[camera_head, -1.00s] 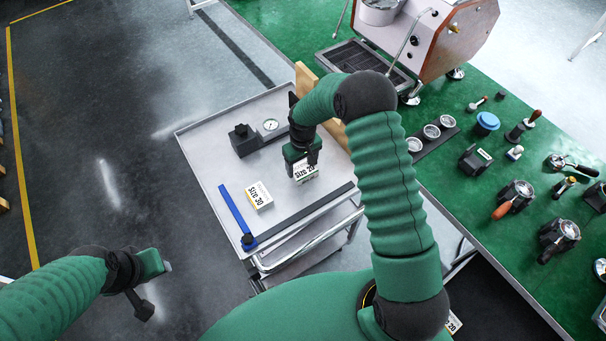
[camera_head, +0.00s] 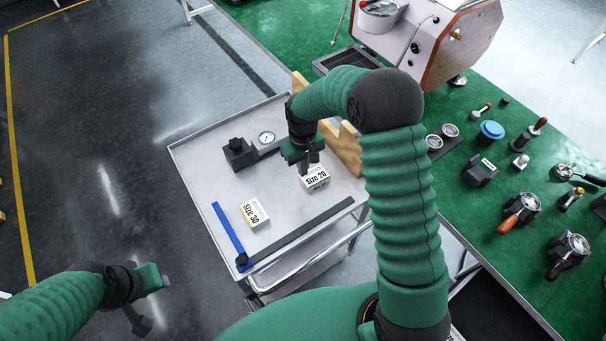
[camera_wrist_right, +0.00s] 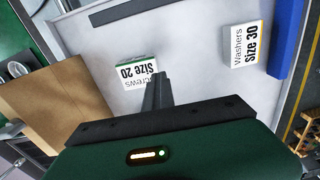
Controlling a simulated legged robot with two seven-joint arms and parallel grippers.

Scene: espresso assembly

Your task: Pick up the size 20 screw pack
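The size 20 screw pack (camera_head: 316,178) is a small white box with a green edge, lying on the grey cart top. In the right wrist view the pack (camera_wrist_right: 136,71) shows its "Size 20" label. My right gripper (camera_head: 308,166) points down just behind and left of it in the head view. In the wrist view its fingers (camera_wrist_right: 158,88) look close together, with tips beside the pack's right edge; nothing shows between them, and contact is unclear. My left gripper (camera_head: 155,296) is away from the cart at lower left; its finger opening is unclear.
A size 30 washer pack (camera_head: 254,212) lies left of the screw pack. A blue bar (camera_head: 229,233) and a dark bar (camera_head: 305,230) border the cart's front. A black gauge device (camera_head: 240,153) and wooden block (camera_head: 343,150) stand behind. The green table (camera_head: 480,215) holds tools.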

